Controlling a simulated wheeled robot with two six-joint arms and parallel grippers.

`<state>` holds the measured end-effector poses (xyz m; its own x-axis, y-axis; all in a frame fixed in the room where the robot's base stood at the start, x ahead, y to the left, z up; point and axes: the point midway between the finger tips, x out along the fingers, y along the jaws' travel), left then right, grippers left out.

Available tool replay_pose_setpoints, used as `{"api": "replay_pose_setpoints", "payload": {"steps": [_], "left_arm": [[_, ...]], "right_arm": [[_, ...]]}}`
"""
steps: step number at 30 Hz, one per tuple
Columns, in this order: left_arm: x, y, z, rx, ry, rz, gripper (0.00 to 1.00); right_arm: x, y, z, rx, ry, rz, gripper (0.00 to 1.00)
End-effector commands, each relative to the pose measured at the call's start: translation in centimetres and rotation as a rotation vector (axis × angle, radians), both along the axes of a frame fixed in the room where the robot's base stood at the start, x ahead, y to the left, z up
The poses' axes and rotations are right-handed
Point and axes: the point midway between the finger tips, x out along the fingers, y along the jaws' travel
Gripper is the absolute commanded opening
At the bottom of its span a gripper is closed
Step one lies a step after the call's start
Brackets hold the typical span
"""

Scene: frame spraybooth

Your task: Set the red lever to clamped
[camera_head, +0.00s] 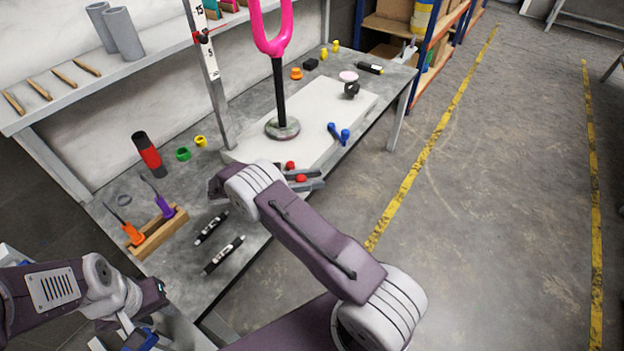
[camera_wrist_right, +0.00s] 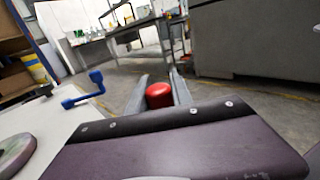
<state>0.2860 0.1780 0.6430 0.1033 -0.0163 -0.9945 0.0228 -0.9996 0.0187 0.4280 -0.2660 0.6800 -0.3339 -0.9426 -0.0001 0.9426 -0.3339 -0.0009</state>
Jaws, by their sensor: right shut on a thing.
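The red lever shows as a round red knob (camera_wrist_right: 159,95) between the two grey fingers of my right gripper (camera_wrist_right: 160,90) in the right wrist view. In the head view, my right gripper (camera_head: 304,180) is at the front edge of the bench, shut on the red lever (camera_head: 301,178). A second red spot (camera_head: 290,165) shows just behind the fingers; I cannot tell if it belongs to the same lever. The lever's base is hidden by my wrist and fingers. My left gripper (camera_head: 142,338) is low at the bottom left, away from the bench top; its jaws are not clear.
A pink fork (camera_head: 273,30) stands upright on a black post above the white plate (camera_head: 335,100). A blue handle (camera_head: 338,133) lies near the plate's right edge. Pens (camera_head: 223,255), a wooden tool holder (camera_head: 160,232) and a red-black cylinder (camera_head: 149,154) are left. The floor at right is clear.

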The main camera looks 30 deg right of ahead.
Motion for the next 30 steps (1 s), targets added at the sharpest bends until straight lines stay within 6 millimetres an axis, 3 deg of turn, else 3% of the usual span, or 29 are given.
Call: {"api": "replay_pose_setpoints", "payload": {"steps": [4,5,7,17,20,24,30], "left_arm": [[0.0,0.0,0.0,0.0,0.0,0.0,0.36],[0.0,0.0,0.0,0.0,0.0,0.0,0.36],[0.0,0.0,0.0,0.0,0.0,0.0,0.36],[0.0,0.0,0.2,0.0,0.0,0.0,0.36],[0.0,0.0,1.0,0.0,0.0,0.0,0.36],[0.0,0.0,2.6,0.0,0.0,0.0,0.36],[0.0,0.0,3.9,0.0,0.0,0.0,0.36]], "right_arm": [[0.0,0.1,0.0,0.0,0.001,0.0,0.0],[0.0,0.1,0.0,0.0,0.001,0.0,0.32],[0.0,0.1,0.0,0.0,0.001,0.0,0.49],[0.0,0.0,0.3,0.001,0.0,0.001,0.49],[0.0,0.0,1.6,0.001,-0.001,0.001,0.49],[0.0,0.1,4.9,0.001,-0.003,0.001,0.49],[-2.8,-1.4,6.4,0.0,0.003,0.001,0.49]]}}
